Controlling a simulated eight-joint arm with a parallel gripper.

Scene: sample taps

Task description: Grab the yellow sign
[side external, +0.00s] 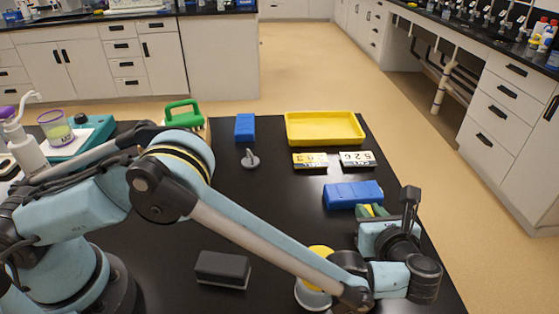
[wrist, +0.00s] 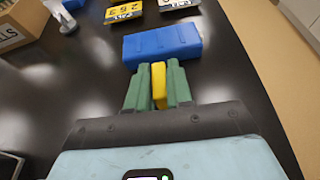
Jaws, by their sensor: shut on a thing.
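My gripper (wrist: 158,75) has green fingers and is shut on a narrow yellow object (wrist: 159,86), of which only a strip shows between the fingers. I cannot tell from this strip whether it is a sign. In the side view my gripper (side external: 374,210) is low over the right part of the black table, just in front of a blue block. A yellow number plate (side external: 310,161) lies flat farther back, in front of the yellow tray, apart from my gripper. It also shows at the top of the wrist view (wrist: 124,12).
The blue block (side external: 353,195) is just beyond my fingertips. A white number plate (side external: 357,159) lies beside the yellow one. The yellow tray (side external: 325,142) is at the back. A dark grey block (side external: 222,269) lies front left. The table's middle is mostly clear.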

